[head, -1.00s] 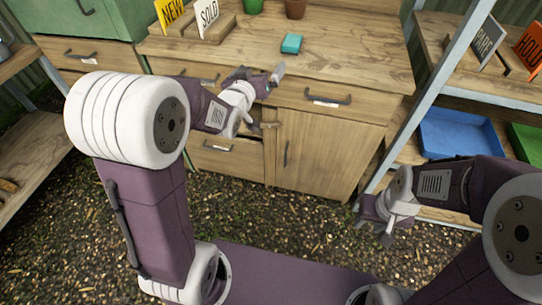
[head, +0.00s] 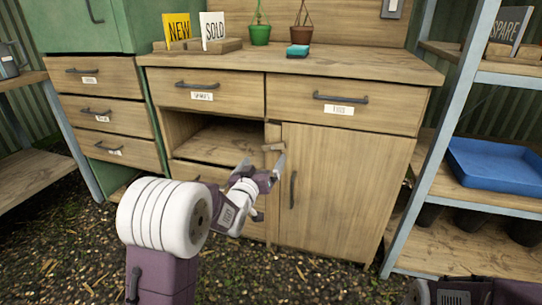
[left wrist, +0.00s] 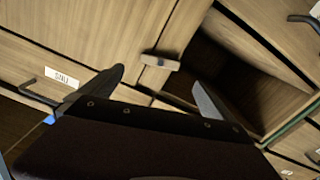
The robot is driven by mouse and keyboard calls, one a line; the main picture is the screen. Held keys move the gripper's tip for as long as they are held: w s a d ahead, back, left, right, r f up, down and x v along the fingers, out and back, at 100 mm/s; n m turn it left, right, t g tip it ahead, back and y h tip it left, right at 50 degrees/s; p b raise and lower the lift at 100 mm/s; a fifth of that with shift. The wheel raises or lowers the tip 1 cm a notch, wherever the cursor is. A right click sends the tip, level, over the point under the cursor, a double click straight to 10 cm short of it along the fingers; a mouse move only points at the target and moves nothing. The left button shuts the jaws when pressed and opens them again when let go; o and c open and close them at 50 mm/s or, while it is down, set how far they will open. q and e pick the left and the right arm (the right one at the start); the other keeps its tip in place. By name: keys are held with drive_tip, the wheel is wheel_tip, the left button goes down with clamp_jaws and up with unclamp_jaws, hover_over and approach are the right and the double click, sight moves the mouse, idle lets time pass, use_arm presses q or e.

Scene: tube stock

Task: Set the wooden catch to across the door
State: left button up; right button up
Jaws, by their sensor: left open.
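The wooden catch (head: 273,147) is a small wooden bar on the narrow post between the open compartment and the cabinet door (head: 340,190). It lies roughly sideways near the top of the post; I cannot tell whether its end overlaps the door edge. The door looks shut and has a dark upright handle (head: 293,190). My left gripper (head: 262,166) is open, just below and in front of the catch. In the left wrist view the catch (left wrist: 160,62) shows beyond and between the open fingers (left wrist: 158,80), apart from them.
The open compartment (head: 222,140) is left of the post. Drawers with dark handles (head: 333,97) are above. A metal-framed shelf with a blue tray (head: 490,163) stands right.

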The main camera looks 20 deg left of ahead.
sight(273, 147)
use_arm(q)
drive_tip(key=w+p, duration=0.2)
drive_tip(key=w, duration=0.1)
drive_tip(key=w+p, duration=0.1)
drive_tip(key=w, duration=0.1)
drive_tip(key=shift+w+d+r, duration=0.15)
drive_tip(key=shift+w+r, duration=0.05)
drive_tip(key=shift+r, duration=0.05)
drive_tip(key=shift+w+f+b, duration=0.2)
drive_tip(key=shift+w+b, duration=0.05)
drive_tip(key=shift+w, duration=0.3)
drive_tip(key=shift+w+f+b, duration=0.2)
drive_tip(key=shift+w+b, duration=0.05)
drive_tip(key=shift+w, duration=0.3)
drive_tip(key=shift+w+r, duration=0.1)
drive_tip(key=shift+w, duration=0.3)
